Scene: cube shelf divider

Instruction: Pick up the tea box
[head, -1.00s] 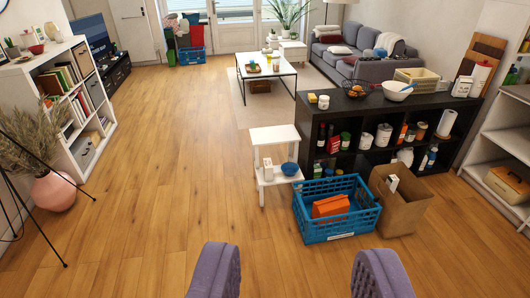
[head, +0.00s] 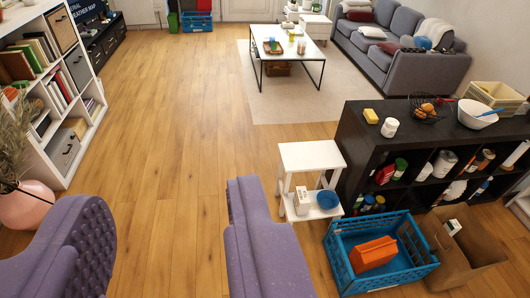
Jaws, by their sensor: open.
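I cannot tell for sure which thing is the tea box. A small yellow box (head: 371,116) lies on top of the black cube shelf (head: 362,143) beside a white jar (head: 390,127). A small red box (head: 384,174) is in a shelf compartment. My gripper (head: 163,195) is open and empty, its two purple fingers wide apart over bare floor, left of the stool and well short of the shelf.
A white bookcase (head: 75,118) and a pink vase (head: 28,205) are at the left. The wooden floor between is clear.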

